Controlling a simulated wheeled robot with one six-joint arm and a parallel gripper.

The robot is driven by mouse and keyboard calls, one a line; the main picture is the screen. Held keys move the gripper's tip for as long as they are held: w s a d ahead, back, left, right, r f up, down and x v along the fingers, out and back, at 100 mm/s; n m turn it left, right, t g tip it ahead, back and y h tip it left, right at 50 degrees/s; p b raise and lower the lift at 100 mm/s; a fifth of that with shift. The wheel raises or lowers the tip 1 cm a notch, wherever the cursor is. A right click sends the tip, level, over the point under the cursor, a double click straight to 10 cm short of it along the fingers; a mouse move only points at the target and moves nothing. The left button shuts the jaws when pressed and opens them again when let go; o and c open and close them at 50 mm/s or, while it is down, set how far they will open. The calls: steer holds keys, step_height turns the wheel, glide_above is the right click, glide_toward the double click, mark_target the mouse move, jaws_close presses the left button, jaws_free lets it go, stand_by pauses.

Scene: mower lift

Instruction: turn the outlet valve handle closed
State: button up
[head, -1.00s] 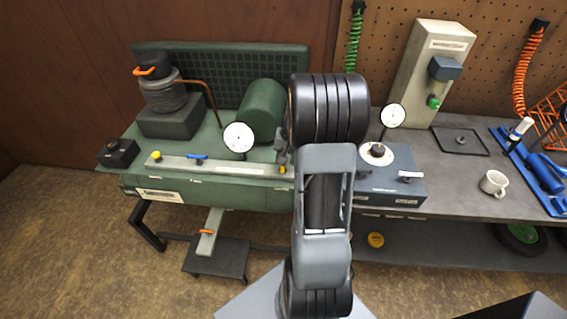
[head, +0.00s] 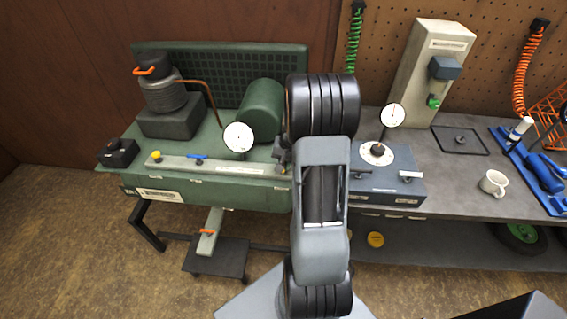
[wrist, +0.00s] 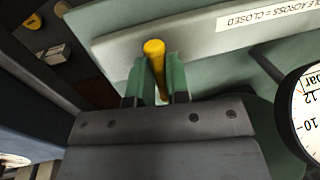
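A yellow valve handle (wrist: 156,70) stands between the two green-padded fingers of my gripper (wrist: 158,78) in the wrist view. The fingers are close on both sides of it, and its rounded end shows beyond them. I cannot tell whether both pads press on it. A label (wrist: 262,14) on the pale strip beside it ends in "ACROSS = CLOSED". In the head view my gripper (head: 283,155) is at the right end of the pale valve strip (head: 225,167) on the green bench unit, and it hides this handle.
A round gauge (head: 238,137) stands close behind the strip, and its dial (wrist: 308,112) is at the right of the wrist view. A blue handle (head: 197,156) and a yellow knob (head: 156,155) are farther left. A blue-grey gauge box (head: 385,186) is right of my arm.

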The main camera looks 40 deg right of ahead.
jaws_close()
steer(key=shift+m, duration=0.3)
steer(key=m, duration=0.2)
steer(key=m+p, duration=0.1)
steer(key=m, duration=0.1)
steer(key=shift+w+a+r+m+h, duration=0.1)
steer(key=shift+r+m+h, duration=0.05)
steer(key=shift+m+h, duration=0.2)
steer(key=m+h+p, duration=0.1)
steer(key=m, duration=0.2)
steer(key=shift+w+m+t, duration=0.1)
steer(key=shift+m+t, duration=0.15)
steer(key=shift+t, duration=0.05)
steer(key=m+p, duration=0.1)
steer(key=m, duration=0.2)
steer(key=shift+w+m+h+p, duration=0.1)
steer(key=shift+m+h+p, duration=0.2)
steer(key=shift+h+p, duration=0.1)
steer(key=m, duration=0.3)
steer(key=shift+w+b, duration=0.1)
steer(key=shift+b, duration=0.25)
steer(key=shift+m+h+b, duration=0.35)
steer(key=shift+m+b, duration=0.4)
steer(key=shift+m, duration=0.45)
